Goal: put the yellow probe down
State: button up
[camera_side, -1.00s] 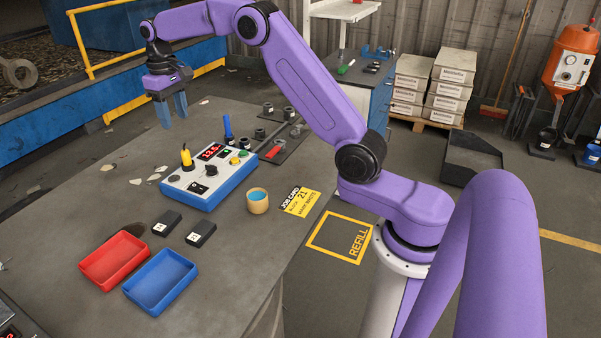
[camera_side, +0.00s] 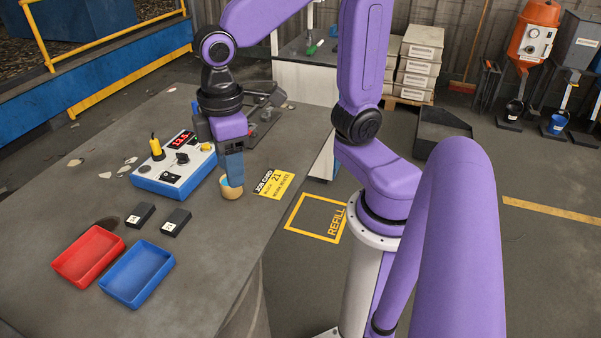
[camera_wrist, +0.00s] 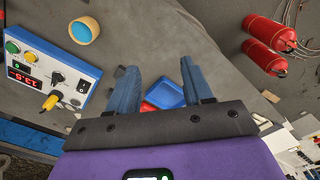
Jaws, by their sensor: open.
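The yellow probe (camera_side: 155,147) stands upright in the top of the white and blue control box (camera_side: 166,183), near its back left. It also shows in the wrist view (camera_wrist: 50,102) at the left, clear of my fingers. My gripper (camera_side: 234,182) is open, pointing down at the right of the box. In the wrist view its two blue fingers (camera_wrist: 160,77) are spread with nothing held between them. In the side view the fingers overlap the tan cup (camera_side: 232,194) with a blue inside; the wrist view shows this cup apart, at the upper left.
A red tray (camera_side: 68,270) and a blue tray (camera_side: 118,293) lie at the table's front left. Two small black blocks (camera_side: 175,222) lie between the trays and box. The yellow job card (camera_side: 272,186) lies right of the cup. The table's left is mostly clear.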

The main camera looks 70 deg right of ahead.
jog(key=s+d+f+n, duration=0.3)
jog(key=s+d, duration=0.2)
jog(key=s, duration=0.6)
